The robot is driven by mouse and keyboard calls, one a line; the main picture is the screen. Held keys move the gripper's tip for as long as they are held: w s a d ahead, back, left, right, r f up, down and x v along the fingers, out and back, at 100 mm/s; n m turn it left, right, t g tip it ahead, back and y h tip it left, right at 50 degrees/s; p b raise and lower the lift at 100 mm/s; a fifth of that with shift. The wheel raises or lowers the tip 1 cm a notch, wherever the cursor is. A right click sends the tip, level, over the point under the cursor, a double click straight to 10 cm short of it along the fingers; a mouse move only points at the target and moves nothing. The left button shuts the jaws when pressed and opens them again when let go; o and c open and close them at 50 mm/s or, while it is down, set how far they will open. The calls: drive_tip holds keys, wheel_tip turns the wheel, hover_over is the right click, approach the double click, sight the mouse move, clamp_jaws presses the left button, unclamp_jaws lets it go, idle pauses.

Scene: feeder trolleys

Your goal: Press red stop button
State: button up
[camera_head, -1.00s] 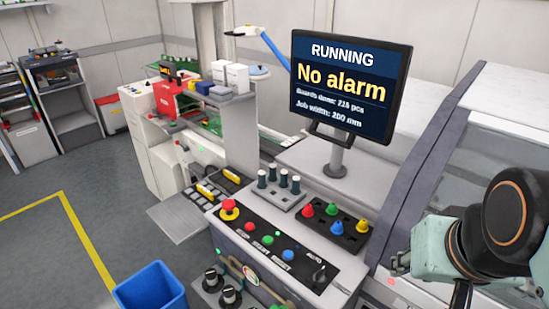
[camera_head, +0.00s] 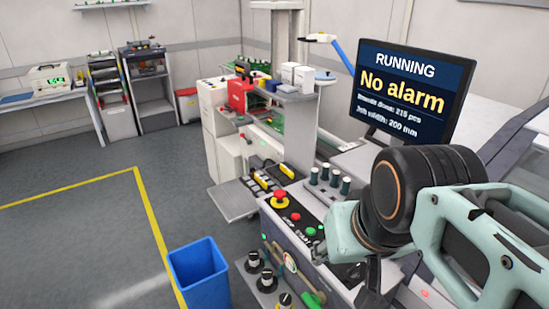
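A small red button (camera_head: 295,216) is on the dark control panel, in a row with a green button (camera_head: 311,231). A larger red mushroom button (camera_head: 280,195) on a yellow base sits just behind it to the left. My gripper (camera_head: 319,252) is at the left end of my teal arm, over the panel's right part, apart from the red button in the picture. Its fingers are small and partly hidden, so their opening is unclear. My arm hides the panel's right side. The monitor (camera_head: 414,90) reads RUNNING, No alarm.
A blue bin (camera_head: 199,275) stands on the floor left of the console. Black knobs (camera_head: 267,280) are on the console's lower front. Several dark-capped pegs (camera_head: 329,177) stand behind the panel. Floor at left, with a yellow line (camera_head: 150,215), is clear.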

drive_tip(key=shift+a, duration=0.15)
clamp_jaws()
